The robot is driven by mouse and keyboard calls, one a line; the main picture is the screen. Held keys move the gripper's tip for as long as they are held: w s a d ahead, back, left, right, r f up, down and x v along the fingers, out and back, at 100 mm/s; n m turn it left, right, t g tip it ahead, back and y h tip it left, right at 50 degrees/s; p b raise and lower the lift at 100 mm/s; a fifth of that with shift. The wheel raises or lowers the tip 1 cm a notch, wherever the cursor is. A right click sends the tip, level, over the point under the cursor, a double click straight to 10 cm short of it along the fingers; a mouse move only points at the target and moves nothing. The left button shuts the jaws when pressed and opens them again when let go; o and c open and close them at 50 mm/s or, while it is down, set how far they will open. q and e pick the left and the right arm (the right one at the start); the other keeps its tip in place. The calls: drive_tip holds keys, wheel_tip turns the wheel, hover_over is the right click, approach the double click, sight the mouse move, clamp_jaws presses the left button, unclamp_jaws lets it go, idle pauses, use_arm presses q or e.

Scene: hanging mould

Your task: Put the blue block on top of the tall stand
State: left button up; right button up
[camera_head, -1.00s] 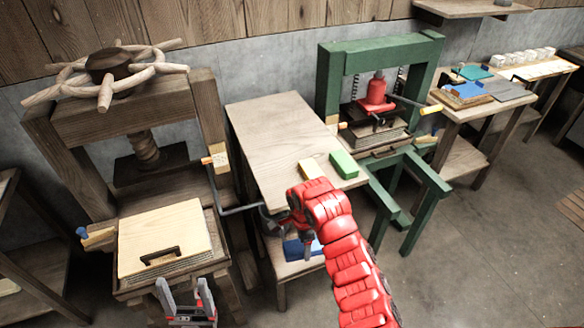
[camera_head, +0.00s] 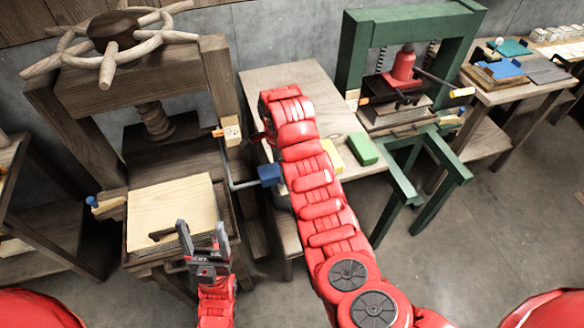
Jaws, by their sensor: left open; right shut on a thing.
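The blue block (camera_head: 270,173) shows just left of my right forearm, by the near left edge of the tall wooden stand (camera_head: 325,98). My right gripper (camera_head: 271,158) is shut on it, though the wrist hides most of the fingers. The crank rod of the left press ends beside or behind the block; I cannot tell if they touch. My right arm reaches over the stand's top. My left gripper (camera_head: 203,240) is open and empty, at the front of the left press's board.
A yellow block (camera_head: 332,154), partly hidden by my arm, and a green block (camera_head: 363,148) lie on the stand's near right part. The wooden press (camera_head: 140,95) is on the left, the green press (camera_head: 353,55) on the right. The stand's far part is clear.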

drive_tip(key=w+b, duration=0.1)
drive_tip(key=w+d+b, duration=0.1)
drive_tip(key=w+d, duration=0.1)
drive_tip(key=w, duration=0.1)
drive_tip(key=shift+d+f+b, duration=0.25)
drive_tip(key=shift+f+b, duration=0.15)
drive_tip(key=shift+w+d+r+b, duration=0.15)
drive_tip(key=shift+w+d+b, duration=0.4)
drive_tip(key=shift+w+b, duration=0.25)
drive_tip(key=shift+s+f+p, duration=0.2)
drive_tip(key=shift+f+p, duration=0.4)
drive_tip(key=shift+f, duration=1.15)
drive_tip(key=shift+f, duration=0.15)
drive_tip(key=o, duration=1.5)
drive_tip(key=shift+c, duration=0.2)
